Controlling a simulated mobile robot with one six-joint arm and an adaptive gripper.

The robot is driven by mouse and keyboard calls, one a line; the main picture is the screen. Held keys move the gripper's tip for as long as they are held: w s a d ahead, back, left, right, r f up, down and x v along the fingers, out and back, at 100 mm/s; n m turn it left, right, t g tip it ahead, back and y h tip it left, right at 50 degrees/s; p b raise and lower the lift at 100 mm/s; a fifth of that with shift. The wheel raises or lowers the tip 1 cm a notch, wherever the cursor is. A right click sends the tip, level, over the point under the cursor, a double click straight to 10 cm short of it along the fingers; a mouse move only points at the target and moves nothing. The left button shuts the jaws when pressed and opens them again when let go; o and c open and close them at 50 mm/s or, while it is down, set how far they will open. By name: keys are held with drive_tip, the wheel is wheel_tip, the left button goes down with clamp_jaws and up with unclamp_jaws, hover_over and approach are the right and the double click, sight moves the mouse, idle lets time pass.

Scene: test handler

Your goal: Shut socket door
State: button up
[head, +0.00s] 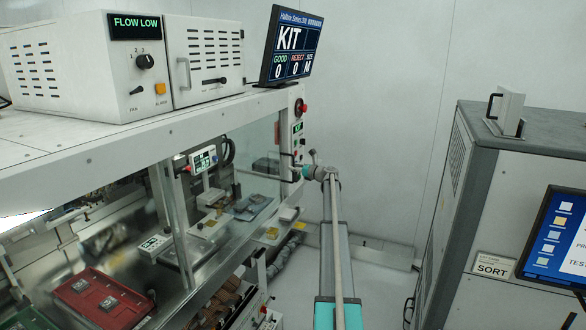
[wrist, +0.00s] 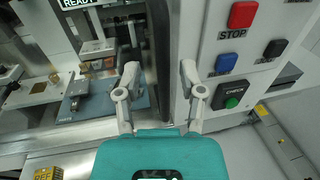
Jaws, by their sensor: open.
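My gripper (wrist: 160,68) is open in the wrist view, with its two grey fingers apart and nothing held between them. It faces a dark upright strip and a pale frame post (wrist: 178,95) at the edge of the machine's opening. In the head view, my gripper (head: 306,172) is at the right end of the machine front, beside the control panel. A clear pane (head: 258,150), possibly the socket door, shows left of that post. I cannot tell how far it is open. Inside the bay, a grey-blue plate (wrist: 100,104) holds a small metal fixture.
The control panel has a red STOP button (wrist: 243,14), blue and black buttons, and a green button (wrist: 231,102) close to my right finger. A READY display (wrist: 78,3) is inside the bay. A grey SORT cabinet (head: 480,200) stands at right, with a floor gap between.

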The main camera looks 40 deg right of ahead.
drive_tip(key=s+d, duration=0.2)
drive_tip(key=s, duration=0.8)
drive_tip(key=shift+s, duration=0.4)
